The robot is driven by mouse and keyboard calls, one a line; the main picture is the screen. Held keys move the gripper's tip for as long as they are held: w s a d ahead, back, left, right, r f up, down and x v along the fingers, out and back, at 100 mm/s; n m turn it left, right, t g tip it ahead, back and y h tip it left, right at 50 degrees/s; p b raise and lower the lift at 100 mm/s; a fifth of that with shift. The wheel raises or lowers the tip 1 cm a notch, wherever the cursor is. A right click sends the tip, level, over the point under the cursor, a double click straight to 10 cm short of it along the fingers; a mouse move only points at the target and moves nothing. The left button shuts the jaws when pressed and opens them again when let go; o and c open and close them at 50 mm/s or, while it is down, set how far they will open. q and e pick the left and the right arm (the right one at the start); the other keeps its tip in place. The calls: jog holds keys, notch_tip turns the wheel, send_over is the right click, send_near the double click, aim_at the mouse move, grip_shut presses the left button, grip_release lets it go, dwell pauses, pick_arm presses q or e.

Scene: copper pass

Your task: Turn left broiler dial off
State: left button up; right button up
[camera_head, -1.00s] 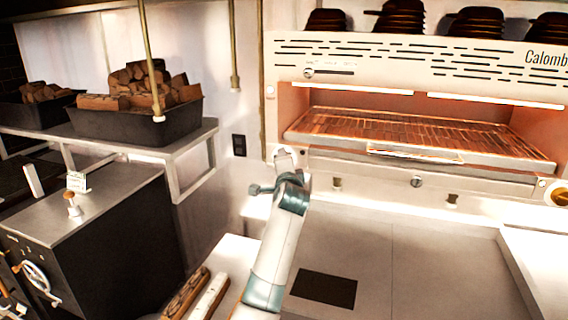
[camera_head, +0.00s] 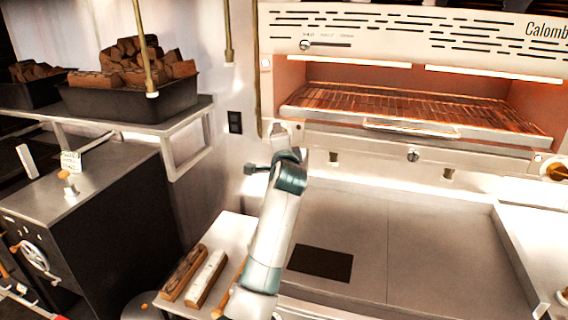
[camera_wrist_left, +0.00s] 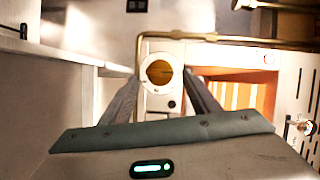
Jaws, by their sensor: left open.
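The left broiler dial (camera_wrist_left: 159,73), a round brass-coloured knob on a pale ring, shows in the left wrist view on the broiler's front panel. It lies between my two fingertips in that picture; whether they touch it is unclear. My left gripper (camera_wrist_left: 160,76) is open, its fingers on either side of the dial. In the head view my left gripper (camera_head: 279,130) is at the broiler's lower left corner and hides the left dial. The broiler (camera_head: 420,130) glows orange inside. Its right dial (camera_head: 557,170) is brass-coloured at the right edge. My right gripper is out of view.
A brass pipe (camera_wrist_left: 235,40) crosses near the dial in the left wrist view. A broiler tray handle (camera_head: 410,129) and small knob (camera_head: 413,156) are to the right. Split logs (camera_head: 205,277) lie below on a shelf. The steel counter (camera_head: 430,230) is mostly clear.

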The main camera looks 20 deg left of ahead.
pick_arm(q)
jog(key=b+v, duration=0.5)
jog(key=v, duration=1)
jog(key=shift+w, duration=0.1)
